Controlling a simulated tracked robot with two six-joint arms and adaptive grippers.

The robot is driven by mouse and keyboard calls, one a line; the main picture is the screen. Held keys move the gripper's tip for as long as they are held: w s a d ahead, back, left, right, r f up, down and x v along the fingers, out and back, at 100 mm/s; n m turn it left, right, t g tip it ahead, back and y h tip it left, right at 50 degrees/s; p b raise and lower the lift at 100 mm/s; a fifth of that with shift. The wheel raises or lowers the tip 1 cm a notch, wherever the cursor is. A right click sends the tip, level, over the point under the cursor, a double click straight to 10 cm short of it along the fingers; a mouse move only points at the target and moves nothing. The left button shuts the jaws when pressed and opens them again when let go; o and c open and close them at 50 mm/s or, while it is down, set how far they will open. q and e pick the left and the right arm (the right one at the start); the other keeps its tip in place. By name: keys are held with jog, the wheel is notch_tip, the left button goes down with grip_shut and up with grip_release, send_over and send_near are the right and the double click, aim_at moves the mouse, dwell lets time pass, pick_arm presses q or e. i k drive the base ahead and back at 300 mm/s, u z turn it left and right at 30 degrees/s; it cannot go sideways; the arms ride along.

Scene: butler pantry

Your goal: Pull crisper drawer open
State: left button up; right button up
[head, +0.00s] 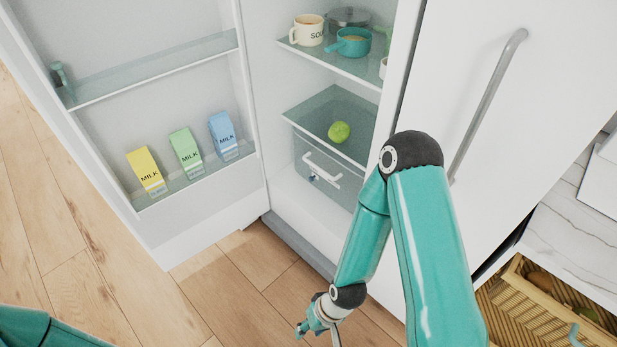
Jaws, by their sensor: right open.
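The crisper drawer (345,192) is a clear, greyish box low in the open fridge, under a glass shelf. It looks pushed in. Its white bar handle (322,170) is on the front, facing the open side. My right arm reaches in from the bottom right, and its forearm covers the drawer's right part. My right gripper (314,331) is open and empty, low over the wooden floor in front of the fridge and well below the handle. Its fingertips are small and partly cut by the lower edge. Only a piece of my left arm shows at the bottom left; its gripper is out of view.
The fridge door (200,211) stands open at left with several shelf items, including milk cartons (187,152). A mug (307,30) and pots stand higher. A closed white door with a long handle (487,100) is at right.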

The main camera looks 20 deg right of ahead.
aim_at(297, 152)
jog(key=z, duration=0.15)
jog(key=i, duration=0.9)
jog(key=u, duration=0.05)
